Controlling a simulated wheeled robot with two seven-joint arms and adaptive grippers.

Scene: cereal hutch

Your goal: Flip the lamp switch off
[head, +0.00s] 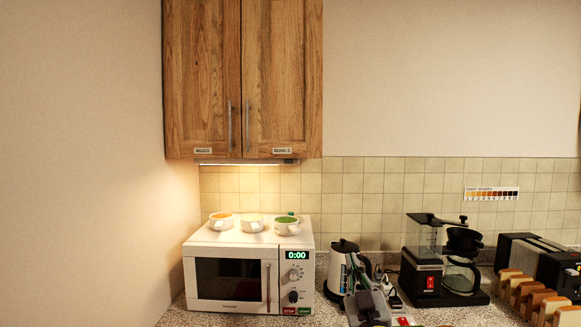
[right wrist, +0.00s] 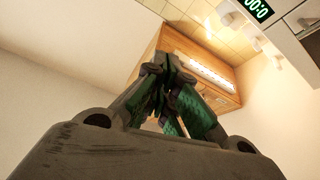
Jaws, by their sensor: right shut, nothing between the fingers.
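The lamp (head: 245,162) is a thin strip under the wooden wall cabinet (head: 205,80). It glows and lights the tiles and left wall warmly. It also shows in the right wrist view as a bright strip (right wrist: 207,70) beyond the fingers. I cannot clearly make out its switch; the strip's right end is darker in the head view. My right gripper (head: 366,283) is low in front of the kettle, right of the microwave and well below the lamp. In the right wrist view its green-padded fingers (right wrist: 168,65) are closed together, empty. My left gripper is not in view.
A white microwave (head: 228,240) with several bowls on top stands below the lamp. A kettle (head: 338,262), a coffee maker (head: 430,270) and a toaster (head: 535,262) with bread slices in front stand to the right. Space between microwave top and cabinet is open.

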